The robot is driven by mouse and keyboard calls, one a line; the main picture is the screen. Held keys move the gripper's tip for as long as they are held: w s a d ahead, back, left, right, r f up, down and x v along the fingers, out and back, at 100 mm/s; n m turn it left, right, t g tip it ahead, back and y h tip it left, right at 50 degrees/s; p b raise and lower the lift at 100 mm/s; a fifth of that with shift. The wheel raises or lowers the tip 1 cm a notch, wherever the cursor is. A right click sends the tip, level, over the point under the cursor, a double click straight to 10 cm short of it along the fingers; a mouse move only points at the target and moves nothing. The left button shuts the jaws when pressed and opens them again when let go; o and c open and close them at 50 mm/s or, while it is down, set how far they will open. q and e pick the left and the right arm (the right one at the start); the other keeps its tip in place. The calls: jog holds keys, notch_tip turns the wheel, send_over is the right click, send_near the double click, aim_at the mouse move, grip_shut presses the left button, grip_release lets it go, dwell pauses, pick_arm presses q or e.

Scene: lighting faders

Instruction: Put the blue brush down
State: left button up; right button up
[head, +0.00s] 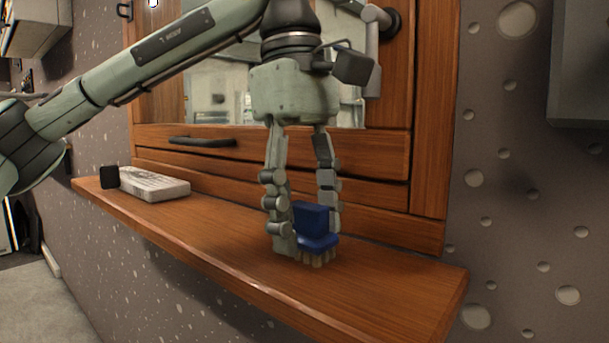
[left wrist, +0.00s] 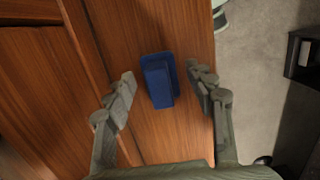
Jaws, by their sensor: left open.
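The blue brush (head: 313,222) stands upright on the wooden shelf (head: 390,300), its pale bristles down on the wood and its blue block on top. My left gripper (head: 308,245) comes down from above with one finger on each side of it. In the left wrist view the blue brush (left wrist: 158,80) lies between the two open fingers of my left gripper (left wrist: 160,88), with a gap on both sides. The far finger is partly hidden behind the brush in the head view. My right gripper is not in view.
A pale box-like block (head: 154,184) and a small black object (head: 109,177) sit on the left part of the shelf. A wooden panel with a window and a dark handle (head: 202,142) rises behind. The shelf's right end is clear.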

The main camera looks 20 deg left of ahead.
aim_at(308, 204)
pick_arm(q)
jog(key=r, duration=0.7)
jog(key=shift+w+a+p, duration=0.15)
jog(key=shift+a+p, duration=0.15)
jog(key=shift+a, duration=0.1)
notch_tip(308, 204, up, 4)
jog(key=shift+a+f, duration=0.15)
jog(key=shift+f, duration=0.05)
jog(key=shift+a+r, duration=0.15)
jog(key=shift+r, duration=0.6)
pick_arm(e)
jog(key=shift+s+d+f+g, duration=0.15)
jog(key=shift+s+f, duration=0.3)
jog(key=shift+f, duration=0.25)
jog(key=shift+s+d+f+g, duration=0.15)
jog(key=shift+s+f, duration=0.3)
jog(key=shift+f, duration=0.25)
